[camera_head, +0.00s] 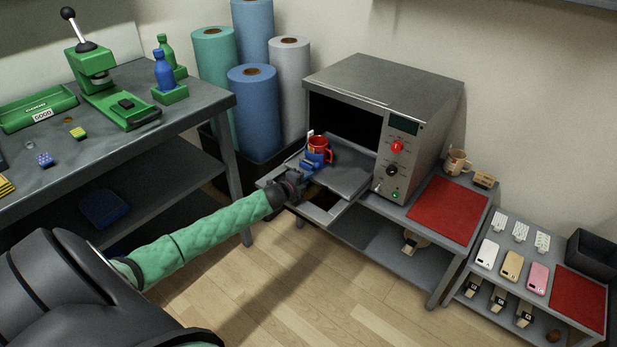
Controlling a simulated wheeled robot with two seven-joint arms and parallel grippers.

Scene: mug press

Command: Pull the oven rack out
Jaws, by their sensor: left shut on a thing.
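The oven (385,105) is a grey metal box with a dark open front. Its grey rack (345,180) sticks out of the opening, above the bench. My left arm reaches in from the left in a green sleeve, and my left gripper (298,180) is at the rack's outer left part, shut on the rack. The fingertips are small and partly hidden, so the exact contact is unclear. My right gripper is out of view.
A red mat (447,211) and a beige mug (457,162) are right of the oven. Phone cases lie on a lower table at far right. Tall coloured rolls (255,110) stand behind my forearm. Wooden floor (290,290) in front of the oven is clear.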

